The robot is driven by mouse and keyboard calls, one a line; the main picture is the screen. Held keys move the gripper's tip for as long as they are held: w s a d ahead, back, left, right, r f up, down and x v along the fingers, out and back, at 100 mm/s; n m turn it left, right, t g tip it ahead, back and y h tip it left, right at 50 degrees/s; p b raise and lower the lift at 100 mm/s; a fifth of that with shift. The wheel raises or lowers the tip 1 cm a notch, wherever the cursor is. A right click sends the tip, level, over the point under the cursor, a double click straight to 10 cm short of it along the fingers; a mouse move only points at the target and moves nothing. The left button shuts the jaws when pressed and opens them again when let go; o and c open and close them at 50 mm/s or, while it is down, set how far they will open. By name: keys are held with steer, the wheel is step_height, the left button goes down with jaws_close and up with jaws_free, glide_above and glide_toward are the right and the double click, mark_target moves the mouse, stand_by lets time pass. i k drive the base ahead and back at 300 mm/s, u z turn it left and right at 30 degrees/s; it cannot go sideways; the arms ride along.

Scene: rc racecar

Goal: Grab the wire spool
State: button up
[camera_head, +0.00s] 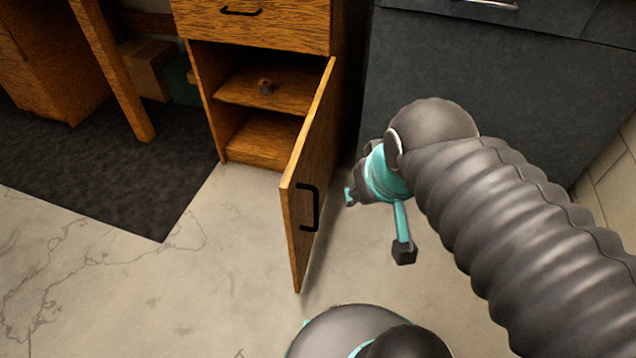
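A small brownish object (265,87), which looks like the wire spool, sits on the upper shelf inside the open wooden cabinet (206,95). It is too small to make out in detail. My gripper (376,225) is outside the cabinet, to the right of the open door and apart from the small object. Its two teal fingers with dark tips are spread wide, and nothing shows between them.
The cabinet door (309,170) stands swung out between my gripper and the shelf. A closed drawer (255,22) is above the opening. A dark grey appliance (470,85) stands at the right. A dark mat (130,170) lies on the left floor.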

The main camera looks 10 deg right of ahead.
mark_target(265, 85)
steer(key=u, duration=1.7)
steer(key=i, duration=1.95)
steer(key=z, duration=1.7)
steer(key=i, duration=0.5)
steer(key=u, duration=0.05)
